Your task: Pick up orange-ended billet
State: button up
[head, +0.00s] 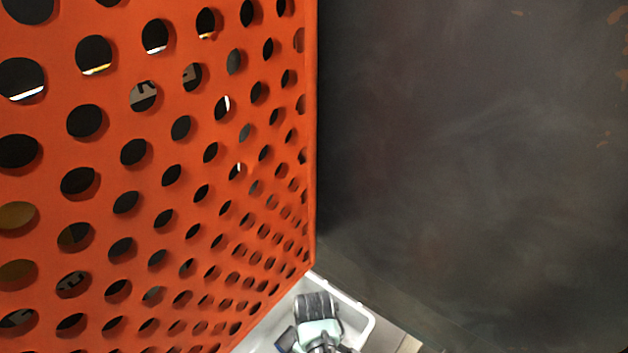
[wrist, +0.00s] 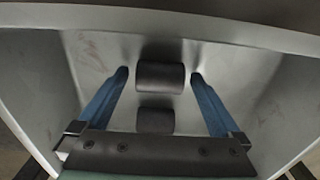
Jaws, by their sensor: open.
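In the wrist view my gripper (wrist: 159,76) is open, with two blue fingers spread inside a light grey bin (wrist: 225,60). A dark grey cylinder (wrist: 160,78), probably a billet, lies crosswise between the fingertips. A small gap shows on each side of it. A second dark shape (wrist: 155,120) shows nearer the gripper's palm; I cannot tell whether it is another billet or a reflection. No orange end shows on either one. In the head view the bin (head: 352,309) is at the bottom, with part of my arm over it; the fingers and billets are hidden there.
An orange panel full of round holes (head: 211,153) fills the left of the head view. A large dark panel (head: 470,150) fills the right. They leave only a narrow opening at the bottom. The bin's walls stand close around my gripper.

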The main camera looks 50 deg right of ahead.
grip_shut()
dwell(0.3)
jog(key=shift+r, duration=0.2)
notch_tip(320, 180, up, 10)
jog(key=p, duration=0.6)
jog(key=shift+p, duration=0.35)
